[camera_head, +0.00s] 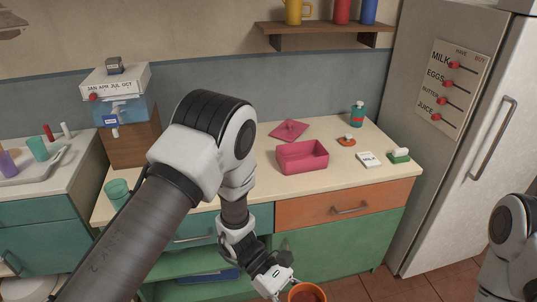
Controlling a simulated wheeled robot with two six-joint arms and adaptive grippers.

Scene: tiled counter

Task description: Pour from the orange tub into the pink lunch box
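The pink lunch box (302,158) stands open and upright on the counter, and its inside looks empty. Its pink lid (290,130) lies behind it, to the left. The orange tub (306,292) is at the bottom edge of the picture, in front of the counter's cupboards and well below the lunch box; its lower part is cut off. Its inside looks reddish-brown. My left gripper (283,286) is at the tub's left side and appears shut on it, though the fingertips are partly hidden. My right gripper is out of view; only part of my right arm shows at the right edge.
On the counter (240,178), a teal bottle (357,114), an orange dish (346,141), a white card (368,159) and a green-white block (399,155) stand right of the lunch box. A teal cup (117,190) and water dispenser (123,112) are left. The fridge (470,60) bounds the right.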

